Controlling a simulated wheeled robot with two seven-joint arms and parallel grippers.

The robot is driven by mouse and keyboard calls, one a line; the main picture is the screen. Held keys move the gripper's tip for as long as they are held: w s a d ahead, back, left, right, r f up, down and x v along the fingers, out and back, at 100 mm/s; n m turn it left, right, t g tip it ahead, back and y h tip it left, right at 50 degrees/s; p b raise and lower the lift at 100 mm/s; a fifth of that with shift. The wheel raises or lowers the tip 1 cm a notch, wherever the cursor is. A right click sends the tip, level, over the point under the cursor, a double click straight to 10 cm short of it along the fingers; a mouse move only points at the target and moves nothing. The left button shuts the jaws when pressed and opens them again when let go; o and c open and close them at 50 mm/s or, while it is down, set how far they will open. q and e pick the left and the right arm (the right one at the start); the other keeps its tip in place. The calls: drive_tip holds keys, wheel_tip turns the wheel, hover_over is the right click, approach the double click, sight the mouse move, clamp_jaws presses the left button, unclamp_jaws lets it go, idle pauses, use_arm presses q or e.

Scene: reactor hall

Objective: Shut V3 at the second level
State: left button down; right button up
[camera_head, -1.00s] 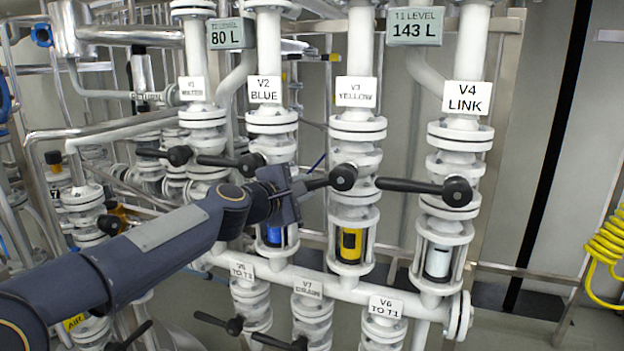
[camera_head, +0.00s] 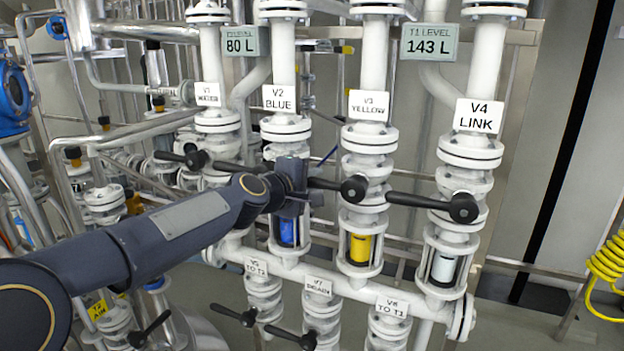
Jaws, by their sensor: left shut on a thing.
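The V3 valve, under the sign "V3 YELLOW" (camera_head: 368,105), has a black lever (camera_head: 330,185) that points left from its round hub (camera_head: 354,188), roughly level and crosswise to the upright white pipe. My left gripper (camera_head: 298,188) is shut on the outer end of this lever. The gripper body hides the lever's tip and the V2 hub. Below V3, a sight glass shows yellow (camera_head: 360,248). The T1 level display (camera_head: 429,42) reads 143 L. My right gripper is not in view.
Black levers of V1 (camera_head: 195,159), V2 (camera_head: 235,167) and V4 (camera_head: 425,203) also point left. Lower valves V5 (camera_head: 256,267), V7 (camera_head: 318,286) and V6 (camera_head: 391,307) sit beneath. A yellow coiled hose (camera_head: 608,262) hangs at the right.

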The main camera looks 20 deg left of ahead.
use_arm(q)
drive_tip(key=shift+a+r, duration=0.1)
drive_tip(key=shift+r, duration=0.2)
drive_tip(key=c, duration=1.4)
unclamp_jaws()
drive_tip(key=shift+c, duration=0.2)
drive_tip(key=shift+o, duration=0.8)
drive_tip(key=shift+f, duration=0.2)
drive_tip(key=v, duration=0.7)
drive_tip(key=shift+s, duration=0.35)
drive_tip(key=shift+r, duration=0.15)
drive_tip(key=s+d+f+m+g, duration=0.2)
drive_tip(key=s+f+m+g, duration=0.3)
drive_tip(key=s+f, duration=0.7)
drive_tip(key=s+d+f+m+g, duration=0.3)
drive_tip(key=s+f+m, duration=0.6)
drive_tip(key=s, duration=0.8)
wheel_tip(320, 180, down, 3)
drive_tip(key=shift+s+d+f+g+h, duration=0.1)
drive_tip(key=shift+s+d+g+h, duration=0.25)
drive_tip(key=shift+g, duration=0.65)
